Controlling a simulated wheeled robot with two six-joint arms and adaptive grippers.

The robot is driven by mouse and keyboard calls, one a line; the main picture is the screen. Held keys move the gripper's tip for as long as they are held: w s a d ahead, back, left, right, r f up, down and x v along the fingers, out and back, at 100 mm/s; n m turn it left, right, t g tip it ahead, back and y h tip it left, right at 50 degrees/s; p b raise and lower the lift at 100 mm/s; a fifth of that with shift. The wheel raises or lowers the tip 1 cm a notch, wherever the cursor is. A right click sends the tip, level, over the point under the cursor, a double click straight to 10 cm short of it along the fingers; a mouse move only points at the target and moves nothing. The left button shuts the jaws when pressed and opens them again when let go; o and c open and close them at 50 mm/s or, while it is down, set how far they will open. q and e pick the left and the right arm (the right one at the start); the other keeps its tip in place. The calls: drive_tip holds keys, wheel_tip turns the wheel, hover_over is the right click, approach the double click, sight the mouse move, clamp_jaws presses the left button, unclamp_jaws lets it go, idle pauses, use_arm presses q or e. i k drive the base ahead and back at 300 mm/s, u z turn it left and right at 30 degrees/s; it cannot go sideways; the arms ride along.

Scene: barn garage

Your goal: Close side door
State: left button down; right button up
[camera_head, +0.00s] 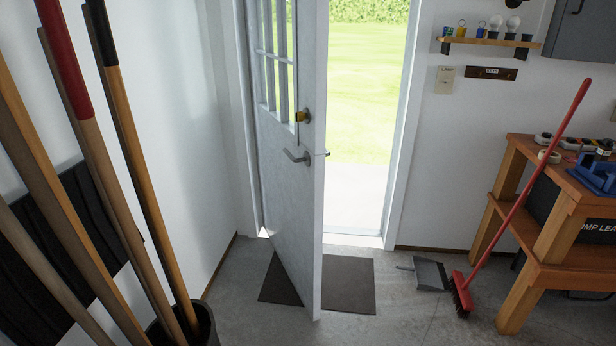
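The side door (292,222) is grey-white with window panes in its upper half. It stands ajar, swung inward into the room, with daylight and grass showing through the gap on its right. A lever handle (294,156) sits on its face, with a brass-coloured lock (302,117) above it. The door frame (397,130) shows on the right of the opening. Neither of my grippers is in view.
A dark mat (348,285) lies under the door. Long-handled tools (140,150) in a dark bin (208,325) fill the left foreground.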

sight(291, 194)
drive_tip(key=z, duration=0.55)
drive_tip(key=i, duration=1.35)
drive_tip(key=z, duration=0.55)
